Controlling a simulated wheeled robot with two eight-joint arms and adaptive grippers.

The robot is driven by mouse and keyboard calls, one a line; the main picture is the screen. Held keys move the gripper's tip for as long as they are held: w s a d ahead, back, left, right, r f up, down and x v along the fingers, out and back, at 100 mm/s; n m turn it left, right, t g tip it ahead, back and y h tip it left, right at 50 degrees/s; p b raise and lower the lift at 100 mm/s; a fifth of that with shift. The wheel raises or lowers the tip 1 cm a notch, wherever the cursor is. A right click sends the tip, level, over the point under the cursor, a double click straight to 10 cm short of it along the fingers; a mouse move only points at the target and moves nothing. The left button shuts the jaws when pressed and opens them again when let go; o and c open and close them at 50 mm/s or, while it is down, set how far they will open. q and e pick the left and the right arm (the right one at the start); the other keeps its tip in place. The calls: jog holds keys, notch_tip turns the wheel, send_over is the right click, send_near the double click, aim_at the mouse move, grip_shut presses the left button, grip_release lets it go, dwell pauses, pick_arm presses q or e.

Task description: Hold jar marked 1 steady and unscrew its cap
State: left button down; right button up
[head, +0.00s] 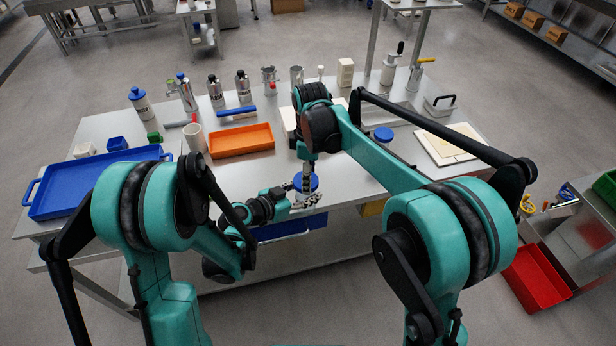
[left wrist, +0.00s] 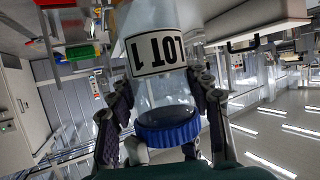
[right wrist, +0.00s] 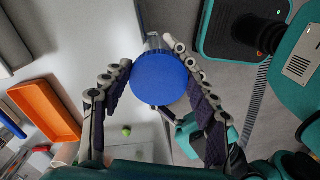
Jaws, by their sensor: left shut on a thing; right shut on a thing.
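The jar marked 1 is clear, with a white label reading LOT 1 (left wrist: 165,50) and a blue cap (left wrist: 168,127). In the head view its blue cap (head: 306,182) shows near the table's front edge. My left gripper (left wrist: 157,85) is shut on the jar's body, a finger on each side, coming from the left. My right gripper (right wrist: 152,62) comes from above and is shut around the blue cap, which also shows in the right wrist view (right wrist: 160,80). In the head view the arms and fingers partly hide the jar.
An orange tray (head: 241,152) and a blue tray (head: 66,206) lie to the left. Another blue lid (head: 383,134) is to the right, near a cream board (head: 425,146). Bottles and tools line the table's back edge. A red bin (head: 535,277) stands at the right.

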jog(key=n, duration=0.7)
jog(key=shift+w+n, duration=0.25)
jog(key=shift+n, duration=0.05)
jog(key=n, duration=0.5)
jog(key=shift+w+a+n, duration=0.15)
jog(key=shift+a+n, duration=0.05)
jog(key=shift+n, duration=0.2)
jog(key=shift+r, duration=0.2)
jog(key=shift+r, duration=0.95)
